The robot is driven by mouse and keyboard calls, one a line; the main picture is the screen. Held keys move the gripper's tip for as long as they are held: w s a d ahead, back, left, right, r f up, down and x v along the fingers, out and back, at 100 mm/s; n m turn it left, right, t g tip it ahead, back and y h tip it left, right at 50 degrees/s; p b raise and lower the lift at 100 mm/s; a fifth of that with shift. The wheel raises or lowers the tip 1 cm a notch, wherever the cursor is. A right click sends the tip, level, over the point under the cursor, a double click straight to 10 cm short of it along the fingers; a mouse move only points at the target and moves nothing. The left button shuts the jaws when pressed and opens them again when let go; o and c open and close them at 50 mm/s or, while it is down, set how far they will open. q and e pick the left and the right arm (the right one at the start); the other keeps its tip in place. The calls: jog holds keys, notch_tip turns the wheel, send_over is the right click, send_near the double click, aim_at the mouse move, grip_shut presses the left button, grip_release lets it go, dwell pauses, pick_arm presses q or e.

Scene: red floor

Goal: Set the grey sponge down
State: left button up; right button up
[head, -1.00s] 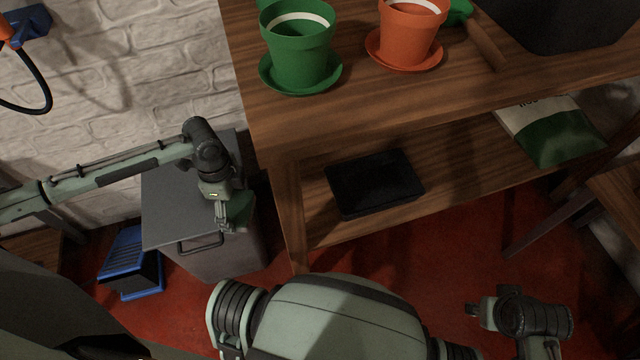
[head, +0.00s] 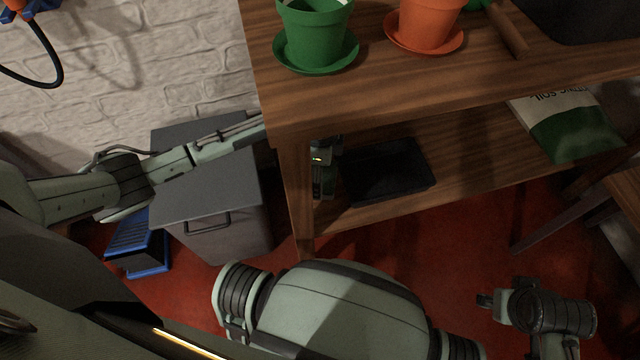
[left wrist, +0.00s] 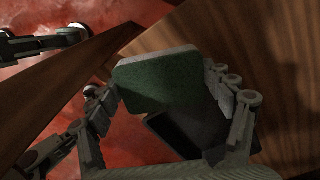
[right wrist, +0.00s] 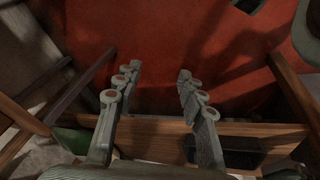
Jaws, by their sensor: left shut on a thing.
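The sponge (left wrist: 158,80), with a green face and a pale grey edge, is held between the fingers of my left gripper (left wrist: 168,98) in the left wrist view. In the head view my left gripper (head: 323,180) is partly hidden behind the table leg, at the left end of the lower shelf (head: 465,150). A black tray (head: 390,172) lies on that shelf just right of it. The tray also shows behind the sponge in the left wrist view (left wrist: 200,132). My right gripper (right wrist: 155,85) is open and empty above the red floor.
The wooden table leg (head: 296,190) stands close to my left arm. A grey cabinet (head: 205,185) is below that arm. A soil bag (head: 570,130) lies at the shelf's right. Green (head: 315,35) and orange (head: 428,25) pots stand on the tabletop. The shelf between tray and bag is bare.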

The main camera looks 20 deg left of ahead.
pick_arm(q)
jog(key=shift+f+b, duration=0.4)
jog(key=shift+f, duration=2)
pick_arm(e)
jog(key=shift+v, duration=1.25)
jog(key=shift+d, duration=0.25)
pick_arm(q)
jog(key=shift+f, duration=0.15)
jog(key=o, duration=1.1)
jog(key=shift+r, duration=0.2)
notch_tip(320, 180, up, 8)
jog(key=shift+f+p, duration=0.25)
jog(key=shift+p, duration=0.4)
pick_arm(e)
jog(key=x, duration=0.3)
jog(key=shift+a+f, duration=0.2)
jog(key=shift+a, duration=0.1)
